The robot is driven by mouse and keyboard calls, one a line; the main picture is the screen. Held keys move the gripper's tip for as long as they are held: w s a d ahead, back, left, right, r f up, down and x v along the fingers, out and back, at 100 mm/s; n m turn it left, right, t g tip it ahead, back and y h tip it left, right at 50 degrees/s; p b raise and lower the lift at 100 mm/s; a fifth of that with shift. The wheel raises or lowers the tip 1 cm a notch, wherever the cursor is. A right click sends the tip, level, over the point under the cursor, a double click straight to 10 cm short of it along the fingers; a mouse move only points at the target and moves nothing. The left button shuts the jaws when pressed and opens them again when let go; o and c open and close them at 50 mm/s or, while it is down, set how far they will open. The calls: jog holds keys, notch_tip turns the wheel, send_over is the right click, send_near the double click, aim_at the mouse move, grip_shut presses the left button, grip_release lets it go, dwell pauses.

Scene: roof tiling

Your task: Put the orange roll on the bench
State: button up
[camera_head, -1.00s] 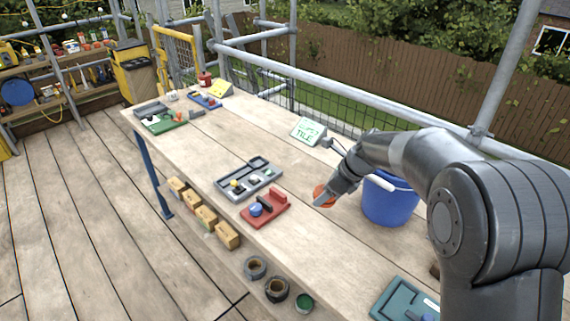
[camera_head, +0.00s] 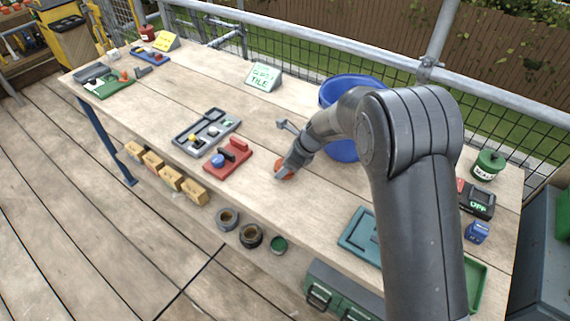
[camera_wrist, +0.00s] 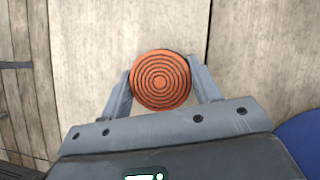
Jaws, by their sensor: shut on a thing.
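The orange roll (camera_wrist: 160,79) shows end-on in the wrist view, with dark rings, between the two fingers of my gripper (camera_wrist: 162,88). My gripper is shut on it. In the head view the roll (camera_head: 285,171) is a small orange patch at my gripper (camera_head: 284,176), partly hidden by the fingers. It is over the front middle of the wooden bench (camera_head: 310,207), right of the red fixture. I cannot tell whether the roll touches the bench top.
A red fixture (camera_head: 238,163) with a blue knob and a grey tray (camera_head: 188,142) lie left of my gripper. A blue bucket (camera_head: 342,151) stands behind. A teal tray (camera_head: 358,240) lies to the right. Bare bench surrounds the gripper. Rolls (camera_head: 251,236) sit on a lower shelf.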

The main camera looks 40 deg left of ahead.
jog(key=o, duration=1)
jog(key=shift+f, duration=0.1)
jog(key=shift+o, duration=0.2)
jog(key=v, duration=1.2)
jog(key=shift+r, duration=0.2)
